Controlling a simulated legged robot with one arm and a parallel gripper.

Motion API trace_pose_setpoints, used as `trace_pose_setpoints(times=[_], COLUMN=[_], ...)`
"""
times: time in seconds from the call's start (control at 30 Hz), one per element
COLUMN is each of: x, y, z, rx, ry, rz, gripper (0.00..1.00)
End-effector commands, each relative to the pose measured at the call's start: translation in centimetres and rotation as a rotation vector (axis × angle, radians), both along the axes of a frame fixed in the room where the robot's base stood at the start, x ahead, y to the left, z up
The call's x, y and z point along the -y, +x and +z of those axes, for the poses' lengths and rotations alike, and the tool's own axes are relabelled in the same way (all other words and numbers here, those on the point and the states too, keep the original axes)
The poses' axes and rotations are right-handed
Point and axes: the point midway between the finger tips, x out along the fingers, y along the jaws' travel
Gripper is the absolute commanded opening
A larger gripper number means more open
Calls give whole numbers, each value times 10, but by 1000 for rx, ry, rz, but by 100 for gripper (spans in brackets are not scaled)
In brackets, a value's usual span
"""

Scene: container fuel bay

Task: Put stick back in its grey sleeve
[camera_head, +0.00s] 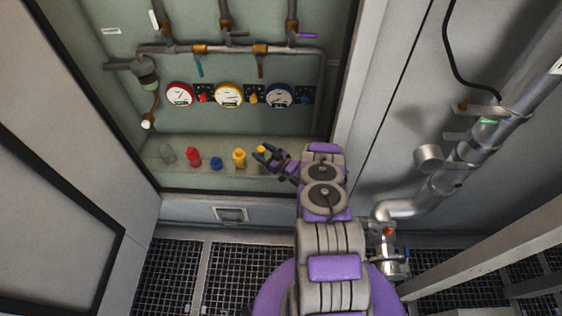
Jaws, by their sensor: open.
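My gripper (264,153) is open at the right end of a pale shelf inside the recessed cabinet. A small yellow piece (261,149) shows at its fingers; I cannot tell whether it is between them or behind them. A grey, see-through cylinder (168,154) stands at the shelf's left end, well left of my gripper. I cannot tell whether it is the grey sleeve. No stick can be made out with certainty.
The shelf also holds a red piece (193,158), a blue piece (216,163) and a yellow piece (239,158). Above are red, yellow and blue gauges (228,95) and pipes (230,50). The cabinet's dark right edge (343,70) is close to my arm. Metal pipework (450,175) runs along the right wall.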

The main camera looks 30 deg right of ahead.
Motion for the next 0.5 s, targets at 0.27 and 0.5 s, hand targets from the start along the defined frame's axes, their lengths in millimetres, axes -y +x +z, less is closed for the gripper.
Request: trace_pose_setpoints(times=[0.27, 0.5], x=[23, 41], y=[-58, -106], z=[4, 6], rx=[-5, -6], ry=[2, 1], rz=[-6, -6], gripper=[62, 62])
